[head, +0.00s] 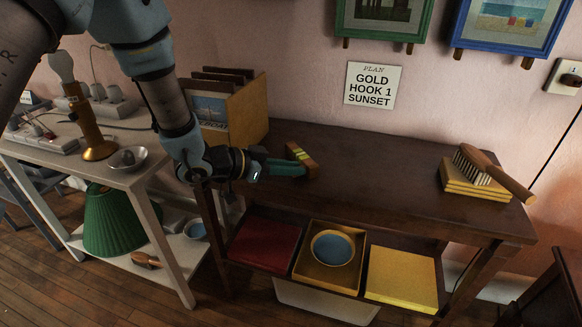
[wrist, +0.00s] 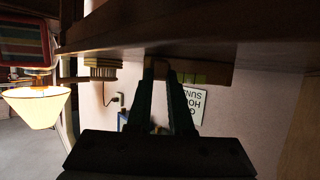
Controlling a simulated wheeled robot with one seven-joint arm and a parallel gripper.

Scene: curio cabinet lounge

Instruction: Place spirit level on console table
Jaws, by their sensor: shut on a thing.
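The spirit level (head: 303,158), a short wooden bar with yellow-green bands, is at the left part of the dark console table (head: 375,172). It also shows in the wrist view (wrist: 212,74), close against the tabletop. My gripper (head: 308,168) reaches in from the left, low over the table, with its fingers shut on the level. In the wrist view my gripper (wrist: 162,72) has its fingertips at one part of the bar. I cannot tell whether the level rests on the table or hangs just above it.
A wooden file holder (head: 247,108) stands at the table's back left. A brush (head: 492,172) lies on yellow books (head: 462,184) at the right. The table's middle is clear. The lower shelf holds a red box (head: 263,245), a tray with a blue bowl (head: 333,249) and a yellow box (head: 402,278).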

